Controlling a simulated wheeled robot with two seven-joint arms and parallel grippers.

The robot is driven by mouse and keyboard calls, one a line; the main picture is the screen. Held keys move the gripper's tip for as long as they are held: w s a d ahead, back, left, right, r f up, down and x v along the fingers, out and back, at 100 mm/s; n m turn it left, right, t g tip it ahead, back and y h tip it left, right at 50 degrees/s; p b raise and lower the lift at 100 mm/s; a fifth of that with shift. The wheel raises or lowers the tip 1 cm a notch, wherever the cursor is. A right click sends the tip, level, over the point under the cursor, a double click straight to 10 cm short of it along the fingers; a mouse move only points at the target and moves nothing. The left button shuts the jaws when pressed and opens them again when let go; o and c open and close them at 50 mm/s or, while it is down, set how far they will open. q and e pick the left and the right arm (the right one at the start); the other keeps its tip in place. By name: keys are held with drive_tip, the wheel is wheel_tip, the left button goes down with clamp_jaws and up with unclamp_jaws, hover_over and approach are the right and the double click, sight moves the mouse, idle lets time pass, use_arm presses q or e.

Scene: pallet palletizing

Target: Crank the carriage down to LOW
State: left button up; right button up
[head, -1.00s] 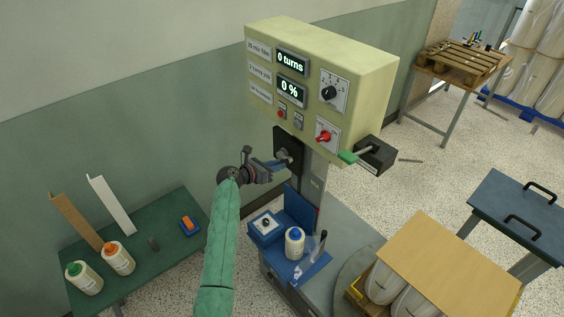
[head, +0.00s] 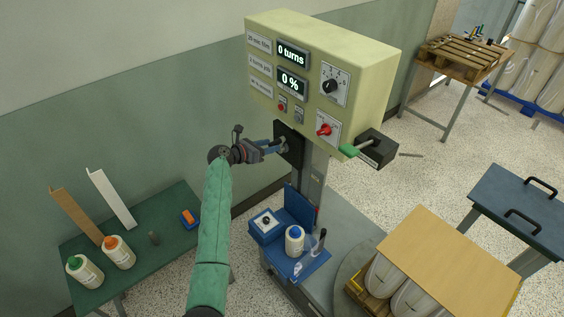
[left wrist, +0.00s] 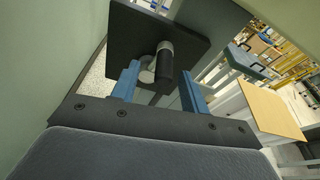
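The control box (head: 320,75) shows "0 turns" and "0 %" on its displays. Below it on the mast is a dark square plate (head: 290,143), with a crank handle that has a dark round grip (left wrist: 159,60) in the left wrist view. My left gripper (head: 276,146) is at the plate, its blue fingers pointing at it. In the left wrist view the fingers (left wrist: 160,88) are apart, with the crank grip between them. A gap shows on the right finger's side; contact on the left cannot be told. My right gripper is not in view.
A green table (head: 150,262) with bottles is at left. A tan board (head: 450,260) covers the load at right.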

use_arm(q)
drive_tip(key=shift+s+r, duration=0.1)
drive_tip(key=shift+r, duration=0.05)
drive_tip(key=s+a, duration=0.2)
drive_tip(key=a, duration=0.1)
drive_tip(key=s+a, duration=0.1)
drive_tip(key=shift+s+a, duration=0.25)
drive_tip(key=shift+a, duration=0.1)
idle(0.4)
